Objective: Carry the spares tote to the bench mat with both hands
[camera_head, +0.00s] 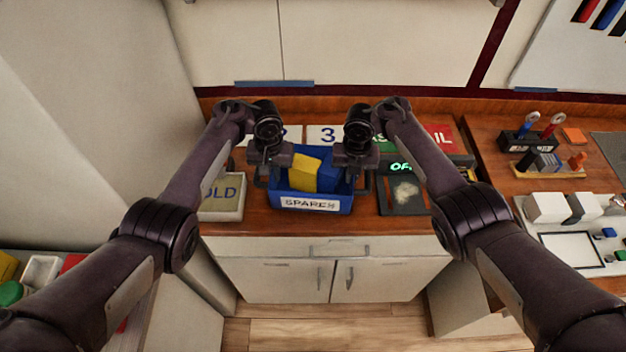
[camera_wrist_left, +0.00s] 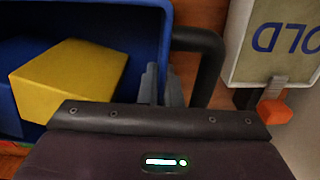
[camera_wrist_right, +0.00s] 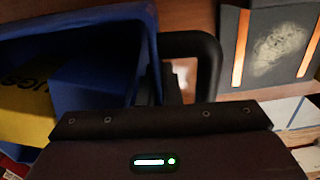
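The spares tote (camera_head: 318,205) is a blue open bin labelled SPARES, standing level at the middle counter, with yellow and blue blocks inside. It has a dark loop handle at each end. My left gripper (camera_wrist_left: 162,86) is at the tote's left end, its fingers close together beside the wall and left handle (camera_wrist_left: 212,62). My right gripper (camera_wrist_right: 160,86) is likewise at the right end, by the right handle (camera_wrist_right: 212,62). The gripper bodies hide much of the handles, so a firm hold cannot be told. A grey mat (camera_head: 610,146), possibly the bench mat, lies on the right bench.
A box marked OLD (camera_head: 222,208) stands left of the tote. A dark unit with a lit sign (camera_head: 404,198) stands close on its right. Wall cabinets (camera_head: 380,40) are behind.

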